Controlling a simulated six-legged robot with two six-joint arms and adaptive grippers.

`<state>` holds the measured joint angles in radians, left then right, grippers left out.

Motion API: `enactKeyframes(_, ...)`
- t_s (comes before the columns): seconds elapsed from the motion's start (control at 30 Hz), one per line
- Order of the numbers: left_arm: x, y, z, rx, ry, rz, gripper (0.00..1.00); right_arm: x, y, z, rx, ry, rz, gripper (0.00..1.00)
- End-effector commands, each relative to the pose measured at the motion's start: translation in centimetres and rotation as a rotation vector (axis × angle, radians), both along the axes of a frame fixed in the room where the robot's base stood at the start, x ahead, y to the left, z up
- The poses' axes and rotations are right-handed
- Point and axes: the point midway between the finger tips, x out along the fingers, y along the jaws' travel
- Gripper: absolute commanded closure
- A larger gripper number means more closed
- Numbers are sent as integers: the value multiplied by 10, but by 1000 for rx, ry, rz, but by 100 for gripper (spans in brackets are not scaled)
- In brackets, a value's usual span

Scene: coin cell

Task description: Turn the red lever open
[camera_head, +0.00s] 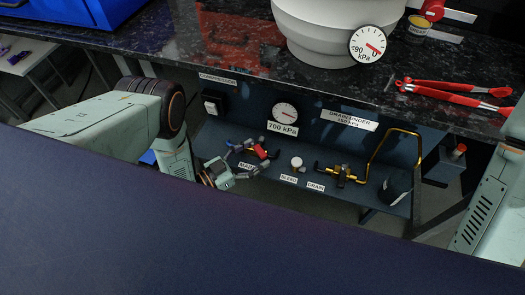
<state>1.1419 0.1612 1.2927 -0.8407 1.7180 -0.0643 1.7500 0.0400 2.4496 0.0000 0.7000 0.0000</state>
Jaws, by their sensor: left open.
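A small red lever (261,151) sits on the low dark panel under the counter, near the label MAIN (246,166). My left gripper (257,158) reaches in from the left, open, with one fingertip above and one below the lever. The fingers partly cover the valve, and I cannot tell whether they touch it. My right arm shows only as a part at the right edge; its gripper is out of view.
A gauge (285,112) marked 700 kPa stands behind the lever. To the right are the BLEED knob (296,162), the brass DRAIN valve (342,175) and a yellow pipe (392,132). The stone counter edge (300,75) overhangs.

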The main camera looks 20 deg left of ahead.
Motion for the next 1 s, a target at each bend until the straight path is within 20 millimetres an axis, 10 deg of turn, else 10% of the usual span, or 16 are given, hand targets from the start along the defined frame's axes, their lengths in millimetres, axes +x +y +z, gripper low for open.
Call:
enactKeyframes(0.53,22,-19,0,0,0,0,31,0,0,-6,0,0,0,100)
enactKeyframes(1.0,22,-19,0,0,0,0,71,0,0,-6,0,0,0,100)
